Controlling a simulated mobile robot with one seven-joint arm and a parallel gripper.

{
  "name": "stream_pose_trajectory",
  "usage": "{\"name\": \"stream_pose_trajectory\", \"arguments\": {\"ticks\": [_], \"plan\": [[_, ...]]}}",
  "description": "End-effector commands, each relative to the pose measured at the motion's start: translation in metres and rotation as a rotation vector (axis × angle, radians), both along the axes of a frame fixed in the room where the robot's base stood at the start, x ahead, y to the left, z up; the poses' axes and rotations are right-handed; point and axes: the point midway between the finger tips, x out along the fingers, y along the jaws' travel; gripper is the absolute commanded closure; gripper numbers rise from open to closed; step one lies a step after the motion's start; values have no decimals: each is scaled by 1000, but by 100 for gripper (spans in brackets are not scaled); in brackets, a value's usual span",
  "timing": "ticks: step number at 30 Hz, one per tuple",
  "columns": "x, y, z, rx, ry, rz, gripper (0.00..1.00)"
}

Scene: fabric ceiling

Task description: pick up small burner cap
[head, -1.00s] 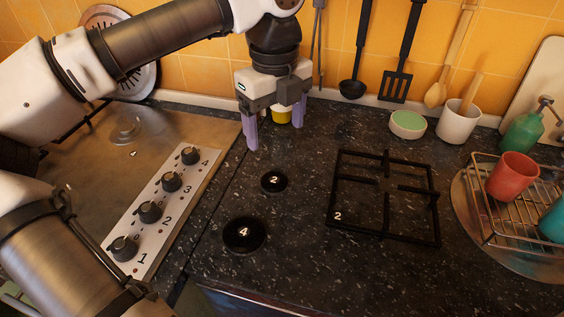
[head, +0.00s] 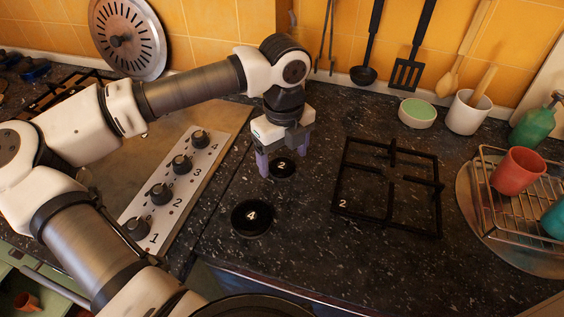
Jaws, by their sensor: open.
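Two round black burner caps lie on the dark speckled counter in the head view. The small burner cap (head: 283,168), marked 2, is the farther one. The larger burner cap (head: 251,218), marked 4, is nearer. My gripper (head: 284,162) points down with its purple fingers open, one on each side of the small cap as seen here. I cannot tell the exact height of the fingertips above the counter. The gripper's body hides nothing of the cap's number.
A black pan grate (head: 388,188), marked 2, lies right of the caps. A knob panel (head: 172,190) is on the left. A white bowl (head: 417,113), a utensil cup (head: 466,113) and a dish rack (head: 508,222) with a red cup (head: 517,173) stand right. Bare counter surrounds the caps.

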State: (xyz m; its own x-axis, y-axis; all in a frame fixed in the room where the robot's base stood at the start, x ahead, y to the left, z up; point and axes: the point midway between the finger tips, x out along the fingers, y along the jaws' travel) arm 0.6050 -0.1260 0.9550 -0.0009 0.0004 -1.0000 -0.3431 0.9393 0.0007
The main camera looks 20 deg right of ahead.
Motion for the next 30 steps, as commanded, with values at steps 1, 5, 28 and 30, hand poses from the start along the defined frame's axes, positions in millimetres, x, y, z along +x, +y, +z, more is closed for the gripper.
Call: {"name": "stream_pose_trajectory", "arguments": {"ticks": [1, 5, 28, 30], "plan": [[0, 0, -5, -1, 3, 0, 23], [0, 0, -19, -2, 0, 0, 23], [0, 0, -22, -1, -1, 1, 71], [0, 0, -22, -1, -1, 1, 71]]}}
